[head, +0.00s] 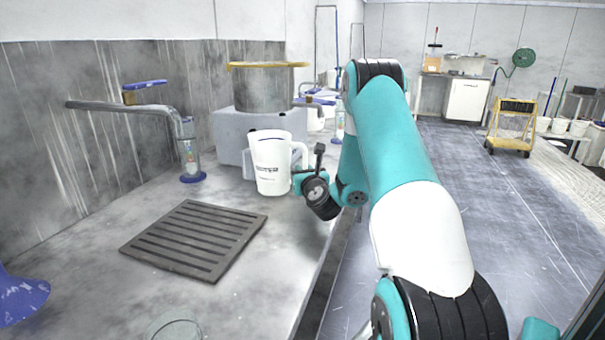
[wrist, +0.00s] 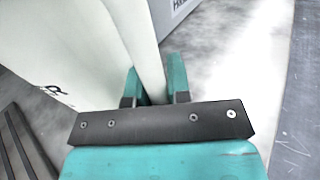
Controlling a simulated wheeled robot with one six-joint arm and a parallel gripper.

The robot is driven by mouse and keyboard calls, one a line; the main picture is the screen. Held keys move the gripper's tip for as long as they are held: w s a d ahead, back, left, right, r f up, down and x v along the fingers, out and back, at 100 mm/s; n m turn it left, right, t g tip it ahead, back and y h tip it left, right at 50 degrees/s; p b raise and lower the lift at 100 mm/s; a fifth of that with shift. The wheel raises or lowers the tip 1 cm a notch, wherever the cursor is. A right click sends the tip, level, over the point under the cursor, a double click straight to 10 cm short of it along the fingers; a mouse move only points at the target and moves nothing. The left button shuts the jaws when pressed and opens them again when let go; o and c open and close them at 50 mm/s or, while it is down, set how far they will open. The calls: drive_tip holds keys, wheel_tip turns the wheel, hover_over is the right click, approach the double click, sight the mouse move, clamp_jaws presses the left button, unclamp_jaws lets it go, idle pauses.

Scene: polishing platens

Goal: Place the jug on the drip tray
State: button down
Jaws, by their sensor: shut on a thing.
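The white jug (head: 270,165) is upright in the head view, behind and to the right of the drip tray. My gripper (wrist: 155,85) is shut on the jug's handle, which passes between the two teal fingers in the wrist view. The jug's body (wrist: 65,50) fills the upper left of that view. The drip tray (head: 197,239) is a dark grey slatted square lying flat on the counter, clear of the jug. Its slats also show at the lower left of the wrist view (wrist: 20,145). Whether the jug's base touches the counter is hard to tell.
A grey block (head: 230,135) carrying a large pot (head: 262,90) stands behind the jug. A tap (head: 130,108) reaches out at the left. A blue object (head: 20,297) sits at the lower left, and a clear round vessel (head: 175,327) at the front. The tray's top is bare.

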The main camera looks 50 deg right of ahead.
wheel_tip(320, 180, up, 18)
drive_tip(key=p, duration=1.5)
drive_tip(key=shift+r, duration=0.15)
